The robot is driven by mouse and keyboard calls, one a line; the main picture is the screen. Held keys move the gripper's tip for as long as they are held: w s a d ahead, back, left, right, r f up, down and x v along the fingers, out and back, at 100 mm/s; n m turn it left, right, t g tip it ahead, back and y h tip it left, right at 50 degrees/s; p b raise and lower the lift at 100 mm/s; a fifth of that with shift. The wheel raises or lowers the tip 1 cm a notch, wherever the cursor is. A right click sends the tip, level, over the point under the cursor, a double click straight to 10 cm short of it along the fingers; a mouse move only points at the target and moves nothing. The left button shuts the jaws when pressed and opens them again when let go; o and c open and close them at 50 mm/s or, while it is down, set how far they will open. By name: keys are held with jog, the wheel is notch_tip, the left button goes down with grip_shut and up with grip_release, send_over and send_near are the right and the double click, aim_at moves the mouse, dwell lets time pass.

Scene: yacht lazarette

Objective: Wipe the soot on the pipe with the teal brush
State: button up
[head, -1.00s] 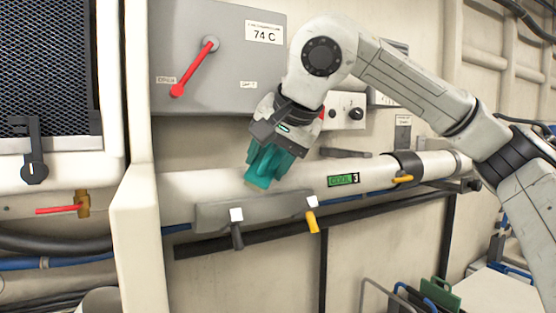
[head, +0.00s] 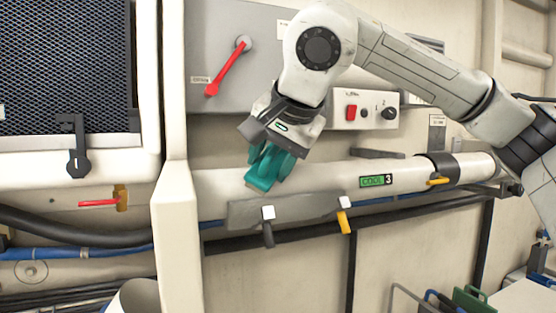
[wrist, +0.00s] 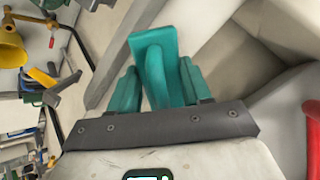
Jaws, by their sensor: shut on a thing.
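My gripper (head: 270,160) is shut on the teal brush (head: 260,178), and its fingers are teal too. In the wrist view the brush (wrist: 155,62) stands between the two fingers. The white pipe (head: 320,184) runs across the wall, with a green "COOL 3" label on its right part. The brush's lower end overlaps the pipe's left part; whether it touches cannot be told for sure. I see no clear soot on the bare pipe; the surface behind the brush and gripper is hidden.
A grey bracket (head: 300,210) with a black and a yellow handle sits just below the pipe. A grey panel (head: 225,45) with a red lever is above left, and a switch box (head: 370,112) above. A white upright post (head: 175,200) stands close on the left.

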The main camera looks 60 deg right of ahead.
aim_at(274, 149)
jog(key=shift+p+v, duration=1.35)
jog(key=shift+v, duration=1.65)
jog(key=shift+w+a+r, duration=0.1)
jog(key=shift+r, duration=0.05)
jog(key=p+v, duration=0.1)
jog(key=v, duration=0.2)
jog(key=shift+w, duration=0.1)
jog(key=shift+w, duration=0.1)
jog(key=x, duration=0.2)
jog(key=b+x, duration=0.1)
jog(key=x, duration=0.2)
jog(key=shift+s+a+f, duration=0.15)
jog(key=shift+s+f, duration=0.05)
jog(key=shift+w+d+f+g+b, duration=0.2)
jog(key=shift+w+f+b, duration=0.1)
jog(key=shift+f, duration=0.1)
jog(key=shift+w+d+f+g+b, duration=0.1)
jog(key=shift+w+d+f+b, duration=0.05)
jog(key=shift+w+f, duration=0.2)
jog(key=shift+b+x, duration=0.4)
jog(key=shift+x, duration=0.6)
